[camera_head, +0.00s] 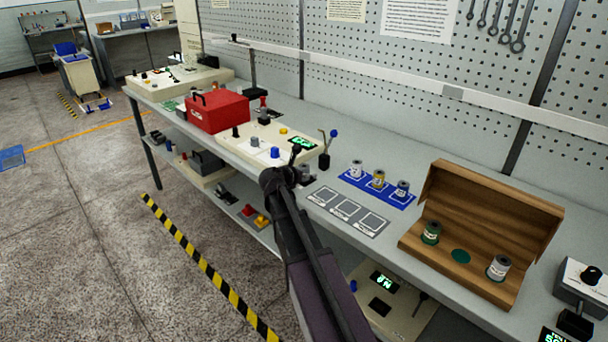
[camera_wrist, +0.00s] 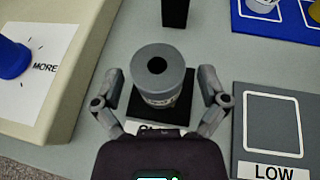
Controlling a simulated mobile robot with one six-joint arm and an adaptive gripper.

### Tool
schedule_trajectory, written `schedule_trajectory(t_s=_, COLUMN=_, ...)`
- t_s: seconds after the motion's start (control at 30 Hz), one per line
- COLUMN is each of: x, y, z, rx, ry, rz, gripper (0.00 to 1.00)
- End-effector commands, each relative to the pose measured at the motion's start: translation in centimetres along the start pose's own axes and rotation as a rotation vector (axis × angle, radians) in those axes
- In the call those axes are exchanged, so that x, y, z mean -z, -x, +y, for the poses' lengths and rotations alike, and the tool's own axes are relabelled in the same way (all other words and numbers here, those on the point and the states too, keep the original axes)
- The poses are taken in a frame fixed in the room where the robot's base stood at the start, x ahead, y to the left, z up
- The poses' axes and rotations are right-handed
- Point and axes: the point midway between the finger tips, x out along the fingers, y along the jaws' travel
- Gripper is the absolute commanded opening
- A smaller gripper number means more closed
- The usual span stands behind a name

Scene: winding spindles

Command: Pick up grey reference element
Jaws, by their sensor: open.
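The grey reference element (camera_wrist: 160,75) is a grey cylinder with a dark hole in its top. In the wrist view it stands upright on a black square base with a partly hidden label in front. My gripper (camera_wrist: 162,88) is open, with one finger on each side of the element. A gap shows between each finger and the element, so it is not gripped. In the head view my gripper (camera_head: 287,178) is over the bench's front part, left of the grey mat, and the element is mostly hidden behind it.
A grey mat (camera_head: 317,207) with empty squares lies to the right; one reads LOW. Behind it, a blue mat (camera_head: 354,181) holds three spools. An open wooden box (camera_head: 440,241) holds two spools. A cream control panel (camera_head: 232,142) and a red box (camera_head: 217,111) stand left.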

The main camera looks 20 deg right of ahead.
Motion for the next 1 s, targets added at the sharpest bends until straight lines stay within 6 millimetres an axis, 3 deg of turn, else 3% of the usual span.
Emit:
schedule_trajectory(t_s=0.33, x=0.0, y=0.03, z=0.01, rx=0.0, ry=0.0, rz=0.0, gripper=0.93)
schedule_trajectory(t_s=0.63, x=0.0, y=0.03, z=0.01, rx=0.0, ry=0.0, rz=0.0, gripper=0.04)
schedule_trajectory(t_s=1.0, x=-0.07, y=0.04, z=-0.01, rx=0.001, ry=0.0, rz=0.0, gripper=0.0)
